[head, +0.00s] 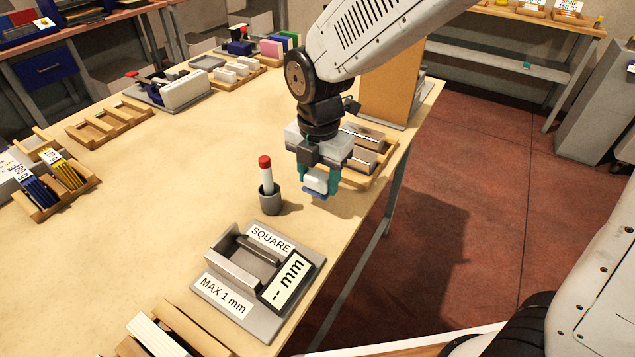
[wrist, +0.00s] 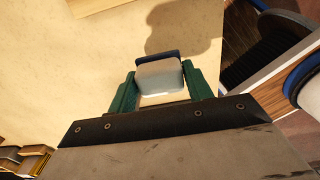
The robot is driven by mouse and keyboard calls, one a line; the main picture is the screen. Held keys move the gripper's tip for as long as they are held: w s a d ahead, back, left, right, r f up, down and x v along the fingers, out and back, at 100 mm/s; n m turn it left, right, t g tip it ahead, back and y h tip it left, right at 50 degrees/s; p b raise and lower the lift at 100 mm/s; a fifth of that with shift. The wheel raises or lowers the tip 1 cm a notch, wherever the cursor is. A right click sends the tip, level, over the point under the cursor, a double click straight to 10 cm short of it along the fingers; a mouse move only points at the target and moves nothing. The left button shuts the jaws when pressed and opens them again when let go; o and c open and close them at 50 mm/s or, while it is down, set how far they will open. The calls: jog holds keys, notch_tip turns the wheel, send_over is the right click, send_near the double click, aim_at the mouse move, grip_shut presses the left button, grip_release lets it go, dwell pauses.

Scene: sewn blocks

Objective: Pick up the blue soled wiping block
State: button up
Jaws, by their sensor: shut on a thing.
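The wiping block (head: 316,184) is white with a blue sole on its underside. My gripper (head: 318,180) is shut on it, with a green finger on each side. In the head view the block hangs near the table's right edge, and it seems held above the tabletop. In the wrist view the block (wrist: 160,78) sits between the green fingers (wrist: 156,92), and its blue sole shows as a dark blue strip at the far end. The block's upper part is partly hidden by my gripper.
A grey cup (head: 270,203) with a red-capped white marker stands left of my gripper. A grey gauge fixture (head: 207,289) with "SQUARE" and "MAX 1 mm" labels lies in front. A wooden tray (head: 385,162) is just behind my gripper. The table (head: 150,190) is clear at left centre.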

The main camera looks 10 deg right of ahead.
jog(key=s+d+r, duration=0.1)
jog(key=s+d, duration=0.1)
jog(key=s, duration=1.3)
jog(key=shift+s, duration=0.15)
jog(key=shift+o, duration=0.5)
jog(key=shift+r, duration=0.1)
jog(key=shift+s, duration=0.1)
